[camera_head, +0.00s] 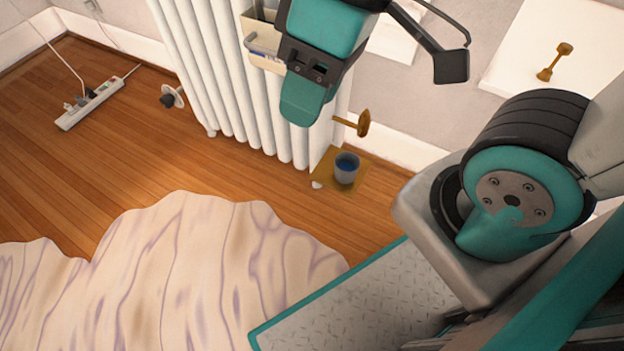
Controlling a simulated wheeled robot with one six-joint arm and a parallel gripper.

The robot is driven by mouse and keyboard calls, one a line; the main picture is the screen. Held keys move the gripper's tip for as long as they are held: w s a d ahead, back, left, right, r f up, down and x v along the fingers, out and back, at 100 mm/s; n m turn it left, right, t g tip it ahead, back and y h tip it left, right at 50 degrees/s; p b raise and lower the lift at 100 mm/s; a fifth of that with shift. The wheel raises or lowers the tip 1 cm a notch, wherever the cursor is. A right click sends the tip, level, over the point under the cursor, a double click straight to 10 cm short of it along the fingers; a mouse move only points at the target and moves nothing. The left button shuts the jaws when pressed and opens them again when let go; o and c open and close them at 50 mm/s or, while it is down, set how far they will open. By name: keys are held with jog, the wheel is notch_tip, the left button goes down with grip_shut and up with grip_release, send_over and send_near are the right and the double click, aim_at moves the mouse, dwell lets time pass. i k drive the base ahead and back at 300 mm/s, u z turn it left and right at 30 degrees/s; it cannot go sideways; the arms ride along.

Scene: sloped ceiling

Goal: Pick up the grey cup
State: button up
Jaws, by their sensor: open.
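The grey cup (346,174) stands upright on a small yellow-brown square board (325,173) at the foot of the radiator. Its inside looks dark blue. My gripper (377,83) is at the top of the picture, above the cup and apart from it. It is open, with a teal piece at its left and a dark pad at its right, and nothing shows between them. The cup is in clear view.
A pale patterned rug (190,270) lies in front. A power strip (90,103) is at left on open floor.

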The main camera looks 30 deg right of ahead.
aim_at(347, 164)
jog(key=u, duration=1.4)
jog(key=k, duration=1.75)
jog(key=z, duration=0.9)
jog(key=i, duration=0.5)
jog(key=z, duration=0.1)
